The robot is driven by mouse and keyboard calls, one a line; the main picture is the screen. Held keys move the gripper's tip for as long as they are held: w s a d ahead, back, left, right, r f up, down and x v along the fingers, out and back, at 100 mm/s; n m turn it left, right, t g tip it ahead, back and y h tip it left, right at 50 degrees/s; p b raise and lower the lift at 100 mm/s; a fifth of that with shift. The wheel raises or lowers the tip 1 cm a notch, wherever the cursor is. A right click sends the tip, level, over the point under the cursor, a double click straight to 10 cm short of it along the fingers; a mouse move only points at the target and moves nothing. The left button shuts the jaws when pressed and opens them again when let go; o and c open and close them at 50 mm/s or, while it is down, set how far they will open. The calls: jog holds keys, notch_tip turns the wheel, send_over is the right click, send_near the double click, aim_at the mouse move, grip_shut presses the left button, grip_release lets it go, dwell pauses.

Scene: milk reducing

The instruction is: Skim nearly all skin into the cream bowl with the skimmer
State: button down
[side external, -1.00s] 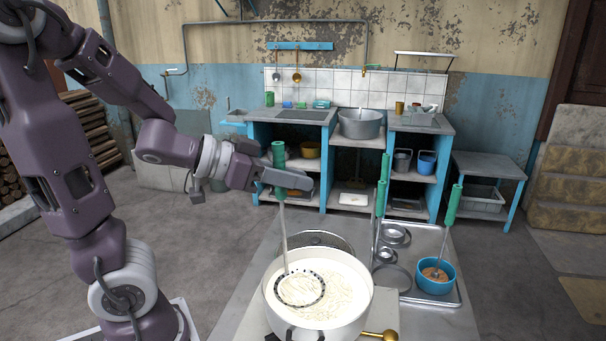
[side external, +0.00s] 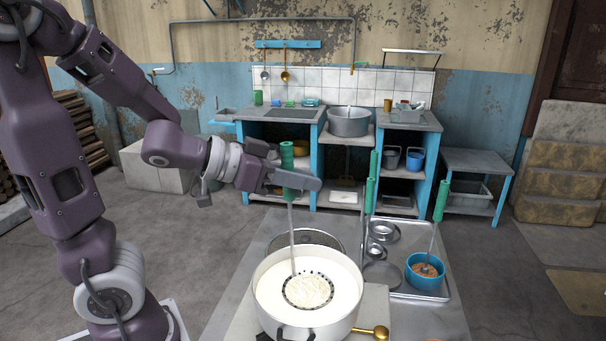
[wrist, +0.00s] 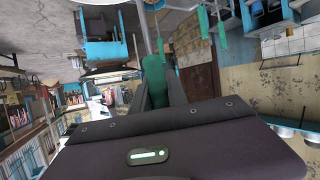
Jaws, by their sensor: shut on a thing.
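My gripper (side external: 289,178) is shut on the green handle (side external: 287,156) of the skimmer, which also shows between my fingers in the wrist view (wrist: 154,82). The skimmer's thin rod runs down into the white pot (side external: 265,315). Its round disc with a dark dotted rim (side external: 309,291) is near the middle of the milk (side external: 340,285). Wrinkled, cream-coloured skin shows within the rim. The milk around it looks smooth. I cannot tell whether the disc is under or just above the surface. I cannot tell which vessel is the cream bowl.
Right of the pot, a metal tray (side external: 432,294) holds a blue bowl (side external: 424,280) with brown contents and a green-handled tool. Small metal dishes (side external: 383,231) lie there too.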

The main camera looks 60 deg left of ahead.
notch_tip(320, 180, up, 6)
jog(key=shift+r, duration=0.15)
dwell(0.6)
jog(key=shift+r, duration=0.75)
